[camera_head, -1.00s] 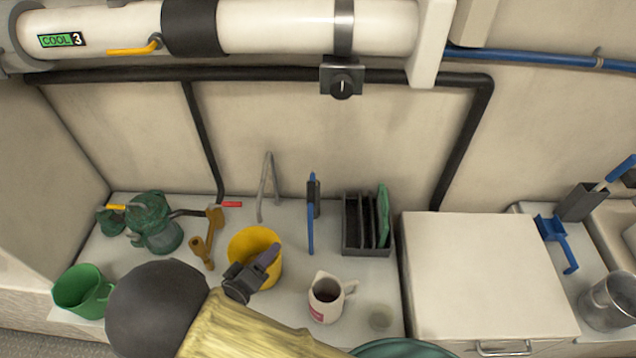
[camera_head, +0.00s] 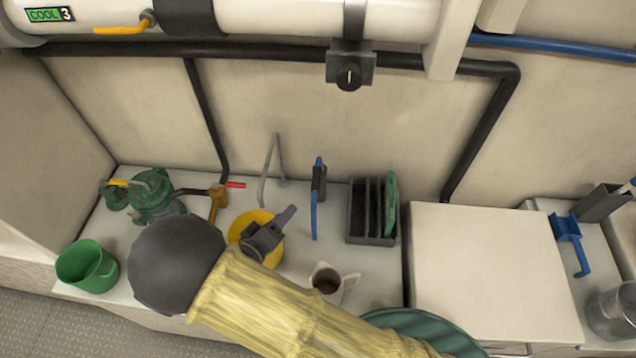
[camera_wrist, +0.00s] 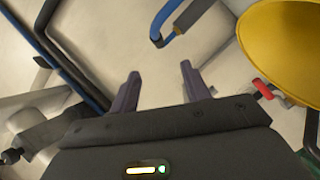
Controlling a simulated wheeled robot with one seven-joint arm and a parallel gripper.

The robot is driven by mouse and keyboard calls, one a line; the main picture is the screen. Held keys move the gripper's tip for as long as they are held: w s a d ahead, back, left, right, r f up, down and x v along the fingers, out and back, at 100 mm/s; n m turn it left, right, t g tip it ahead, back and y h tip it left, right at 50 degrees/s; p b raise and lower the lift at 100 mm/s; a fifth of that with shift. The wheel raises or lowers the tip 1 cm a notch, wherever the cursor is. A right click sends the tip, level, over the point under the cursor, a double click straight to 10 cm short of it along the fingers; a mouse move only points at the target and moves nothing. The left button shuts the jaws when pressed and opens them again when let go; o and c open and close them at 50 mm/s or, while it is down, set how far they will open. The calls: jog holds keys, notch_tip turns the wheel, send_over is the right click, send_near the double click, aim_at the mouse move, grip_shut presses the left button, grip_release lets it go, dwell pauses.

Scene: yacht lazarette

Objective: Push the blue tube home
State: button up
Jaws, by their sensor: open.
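A thin blue tube (camera_head: 314,221) with a dark sleeve (camera_head: 317,182) around its upper part stands behind the counter's middle, near the wall. In the wrist view the blue tube (camera_wrist: 160,22) and its grey sleeve (camera_wrist: 193,13) show beyond the fingertips, near the top edge. My gripper (camera_head: 286,217) is over the yellow bucket, just left of the tube and apart from it. The wrist view shows my gripper (camera_wrist: 160,72) with its two fingers spread and nothing between them. I cannot tell how far the tube sits in its sleeve.
The yellow bucket (camera_head: 239,226) is under my gripper; a grey bent rod (camera_head: 265,170) stands behind it. A dark slotted rack (camera_head: 357,222) is right of the tube. A mug (camera_head: 341,289) stands in front, partly behind my arm.

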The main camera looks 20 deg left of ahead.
jog(key=p, duration=0.2)
send_near(313, 179)
jog(key=x, duration=0.5)
jog(key=shift+s+d+f, duration=0.1)
jog(key=shift+d+f, duration=0.05)
jog(key=shift+f, duration=0.25)
jog(key=shift+p, duration=0.3)
jog(key=x, duration=0.1)
jog(key=p+x, duration=0.1)
jog(key=x, duration=0.1)
jog(key=p+x, duration=0.1)
jog(key=shift+w+r, duration=0.3)
jog(key=shift+w+f, duration=0.2)
jog(key=shift+w, duration=0.25)
jog(key=shift+s, duration=0.15)
